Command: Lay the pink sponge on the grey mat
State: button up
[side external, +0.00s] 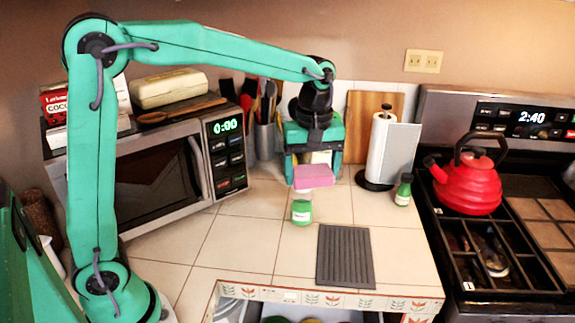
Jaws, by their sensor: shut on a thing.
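The pink sponge (314,176) is held between the fingers of my gripper (314,168), which is shut on it. The exact gap between sponge and jar cannot be told. The grey mat (345,256) is a ribbed rectangle lying flat near the counter's front edge, in front and to the right of the sponge. Its whole top is bare.
A paper towel roll on a stand (387,150) and a small green bottle (404,189) stand to the right. A microwave (150,175) is at left. A stove with a red kettle (468,180) is at right. An open drawer (290,312) lies below the counter edge.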

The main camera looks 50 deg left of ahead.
jog(key=d+m, duration=0.4)
jog(key=d, duration=1)
send_over(345, 254)
notch_tip(345, 254, down, 18)
jog(key=shift+w+f, duration=0.1)
jog(key=shift+f, duration=2.1)
jog(key=shift+f, duration=0.15)
jog(key=o, duration=1)
